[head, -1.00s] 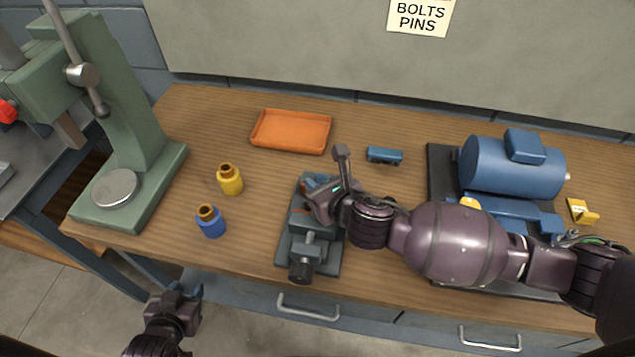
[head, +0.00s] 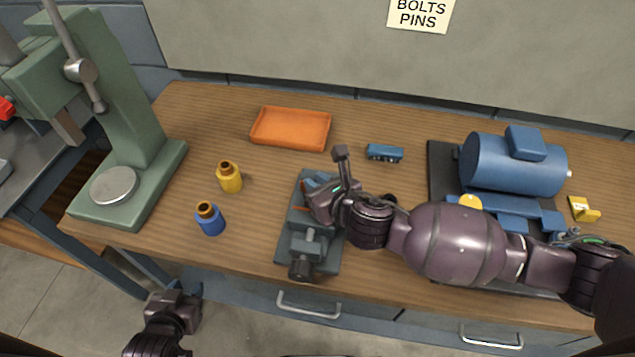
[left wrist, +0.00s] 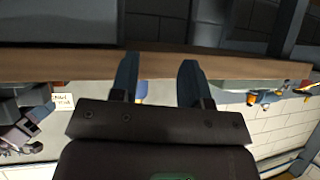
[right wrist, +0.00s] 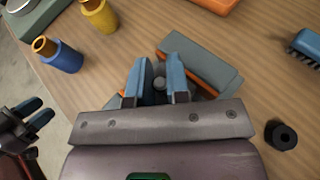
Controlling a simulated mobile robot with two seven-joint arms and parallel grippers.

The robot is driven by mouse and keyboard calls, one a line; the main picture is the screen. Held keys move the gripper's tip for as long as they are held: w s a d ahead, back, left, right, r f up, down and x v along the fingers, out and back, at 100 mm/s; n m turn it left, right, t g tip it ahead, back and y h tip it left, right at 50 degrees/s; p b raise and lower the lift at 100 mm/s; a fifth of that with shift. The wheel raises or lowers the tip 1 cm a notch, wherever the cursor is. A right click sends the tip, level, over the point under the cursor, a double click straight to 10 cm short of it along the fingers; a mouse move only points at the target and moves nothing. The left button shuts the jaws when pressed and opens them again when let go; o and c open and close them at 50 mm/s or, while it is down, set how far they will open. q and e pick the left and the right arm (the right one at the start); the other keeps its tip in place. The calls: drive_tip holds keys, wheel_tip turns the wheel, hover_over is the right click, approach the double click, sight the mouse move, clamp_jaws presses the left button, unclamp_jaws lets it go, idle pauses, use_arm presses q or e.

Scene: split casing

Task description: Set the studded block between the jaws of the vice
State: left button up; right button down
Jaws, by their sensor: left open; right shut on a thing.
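The vice (head: 297,249) stands near the table's front edge, grey with orange jaw faces. In the right wrist view its far jaw (right wrist: 205,62) shows beyond the fingers. My right gripper (head: 318,188) is over the jaws, pointing down, and shut on a small grey piece with a round stud (right wrist: 160,83), seemingly the studded block. The fingers (right wrist: 157,75) hide most of it, and I cannot tell whether it touches the vice. My left gripper (head: 178,293) is open and empty in front of the table; its fingers also show in the left wrist view (left wrist: 157,80).
An orange tray (head: 291,146), a blue brush-like piece (head: 385,153), yellow (head: 229,178) and blue (head: 210,220) bottles and a black ring (right wrist: 282,135) lie around the vice. A green press (head: 125,130) stands left, a blue motor (head: 510,165) right, behind my right arm.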

drive_tip(key=shift+f, duration=0.15)
idle(0.3)
drive_tip(key=c, duration=1)
unclamp_jaws()
drive_tip(key=shift+f, duration=0.2)
drive_tip(key=shift+r, duration=0.15)
wheel_tip(320, 180, up, 3)
drive_tip(key=p, duration=0.3)
drive_tip(key=shift+r, duration=2.45)
